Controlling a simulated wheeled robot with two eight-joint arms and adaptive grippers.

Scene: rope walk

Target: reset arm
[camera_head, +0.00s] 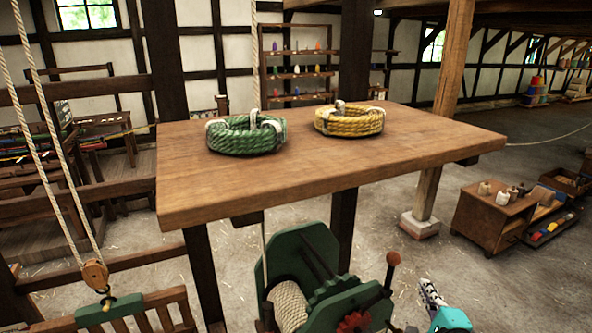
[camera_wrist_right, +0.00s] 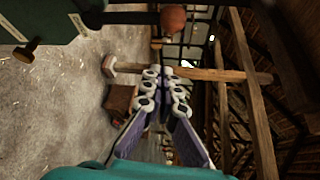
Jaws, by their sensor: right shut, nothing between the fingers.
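My right gripper (camera_head: 430,290) is low at the front right of the head view, below the table's level and right of the green winch. In the right wrist view my right gripper (camera_wrist_right: 164,75) shows its fingers together, shut, with nothing between them. My left gripper is not in the head view. On the wooden table (camera_head: 300,179) lie a green rope coil (camera_head: 245,140) and a yellow rope coil (camera_head: 350,122), side by side and apart, both away from my right gripper.
A green winch (camera_head: 322,262) with a red-knobbed lever (camera_head: 393,259) stands close left of my right gripper. A wooden post (camera_head: 447,80) rises behind the table. A low cabinet (camera_head: 485,222) stands at the right. A pulley (camera_head: 96,275) hangs on ropes at the left.

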